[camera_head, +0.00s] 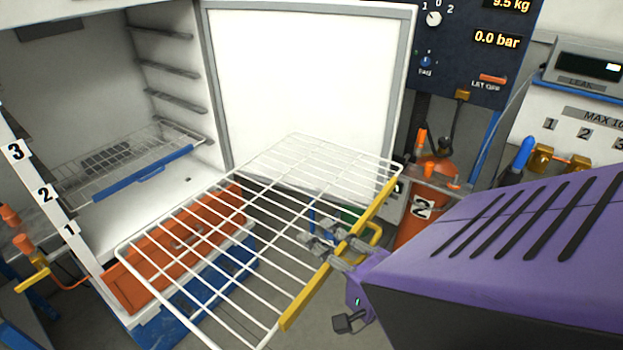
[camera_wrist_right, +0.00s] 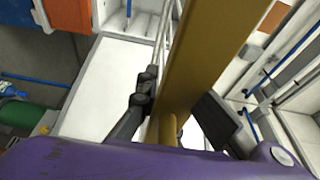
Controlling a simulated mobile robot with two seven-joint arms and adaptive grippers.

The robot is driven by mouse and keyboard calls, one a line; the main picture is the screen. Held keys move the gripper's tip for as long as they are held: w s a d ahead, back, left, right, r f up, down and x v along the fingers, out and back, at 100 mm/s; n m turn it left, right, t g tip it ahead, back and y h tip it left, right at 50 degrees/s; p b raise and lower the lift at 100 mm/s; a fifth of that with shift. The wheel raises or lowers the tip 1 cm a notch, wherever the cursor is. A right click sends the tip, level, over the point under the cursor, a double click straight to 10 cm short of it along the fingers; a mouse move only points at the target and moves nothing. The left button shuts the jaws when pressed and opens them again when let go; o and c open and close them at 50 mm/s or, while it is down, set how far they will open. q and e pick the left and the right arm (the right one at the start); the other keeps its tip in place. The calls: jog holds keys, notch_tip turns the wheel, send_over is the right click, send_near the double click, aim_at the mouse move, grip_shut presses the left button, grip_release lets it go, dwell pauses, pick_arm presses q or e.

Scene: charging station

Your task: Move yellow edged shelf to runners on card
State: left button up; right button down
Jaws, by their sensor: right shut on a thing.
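The yellow edged shelf (camera_head: 287,311) is a white wire rack with a yellow front bar and handle. It is held in the air in front of the open white cabinet (camera_head: 115,215), partly overlapping its door. My right gripper (camera_head: 328,243) is shut on the shelf at its yellow bar; the bar runs between the fingers in the wrist view (camera_wrist_right: 178,112). Runners (camera_head: 172,68) show on the cabinet's right inner wall. A strip numbered 3, 2, 1 (camera_head: 46,196) runs up the left front edge. A white card reading 2 (camera_head: 422,208) shows right of the shelf. My left gripper is not in view.
A blue edged shelf (camera_head: 128,182) sits low inside the cabinet. The white door (camera_head: 305,85) stands open to the right. An orange and blue box (camera_head: 125,290) lies under the held shelf. A dark control panel (camera_head: 470,60) is behind. The upper runners look empty.

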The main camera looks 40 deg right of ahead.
aim_at(341, 249)
jog(key=shift+s+d+r, duration=0.1)
jog(key=shift+s+d, duration=0.1)
jog(key=shift+s, duration=0.85)
jog(key=shift+s+r+p, duration=0.15)
jog(key=shift+s+p, duration=0.15)
jog(key=shift+s, duration=0.25)
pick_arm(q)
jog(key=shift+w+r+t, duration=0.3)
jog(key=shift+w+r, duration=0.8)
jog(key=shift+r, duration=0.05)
pick_arm(e)
jog(key=shift+s+d, duration=0.25)
jog(key=shift+s, duration=0.6)
